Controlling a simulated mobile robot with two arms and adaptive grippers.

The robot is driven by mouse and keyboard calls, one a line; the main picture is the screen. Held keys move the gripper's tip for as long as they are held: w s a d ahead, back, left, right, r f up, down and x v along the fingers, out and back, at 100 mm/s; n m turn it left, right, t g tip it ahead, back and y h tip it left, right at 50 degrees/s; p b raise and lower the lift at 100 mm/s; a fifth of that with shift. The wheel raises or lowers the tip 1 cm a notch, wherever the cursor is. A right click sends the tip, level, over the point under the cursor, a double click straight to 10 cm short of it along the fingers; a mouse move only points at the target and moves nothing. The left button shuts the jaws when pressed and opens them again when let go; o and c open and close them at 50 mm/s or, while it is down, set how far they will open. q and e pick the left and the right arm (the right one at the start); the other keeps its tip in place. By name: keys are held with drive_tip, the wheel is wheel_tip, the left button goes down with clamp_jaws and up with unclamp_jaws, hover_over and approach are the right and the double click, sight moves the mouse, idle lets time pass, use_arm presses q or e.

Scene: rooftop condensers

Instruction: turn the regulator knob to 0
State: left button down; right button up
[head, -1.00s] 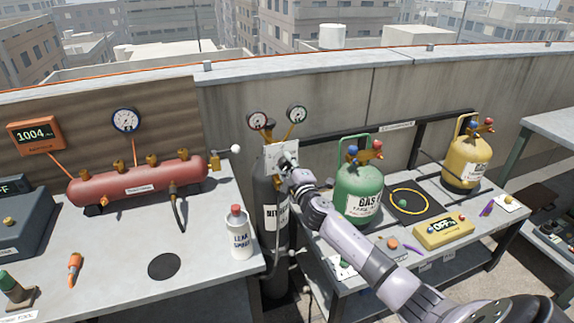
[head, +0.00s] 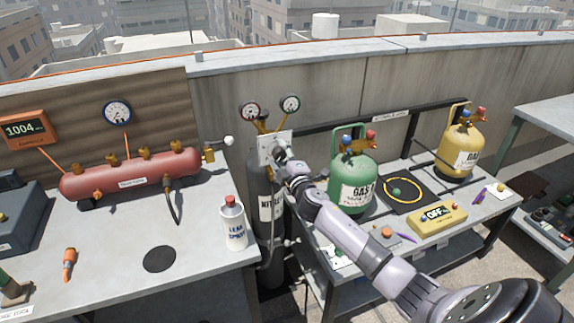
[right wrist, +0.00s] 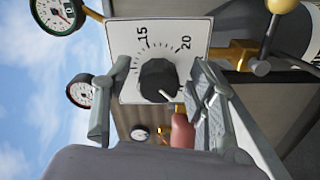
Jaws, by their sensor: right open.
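The regulator knob (right wrist: 158,80) is black and round, set on a white dial plate (right wrist: 180,32) marked 15 and 20 in the right wrist view. A white pointer mark shows at its lower right; the 0 mark is hidden. My right gripper (right wrist: 163,78) is open, with one finger on each side of the knob; I cannot tell whether either touches it. In the head view my right gripper (head: 280,154) covers the knob in front of the plate (head: 266,146), above the dark nitrogen cylinder (head: 267,222). My left gripper is out of view.
Two gauges (head: 250,111) (head: 290,104) stand above the plate. The leak spray bottle (head: 233,222) is on the left bench near the cylinder. A green gas cylinder (head: 352,182) stands close to the right of my arm, with a yellow one (head: 462,150) beyond.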

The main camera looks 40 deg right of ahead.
drive_tip(key=v, duration=1.1)
drive_tip(key=shift+s, duration=0.3)
drive_tip(key=shift+f, duration=0.1)
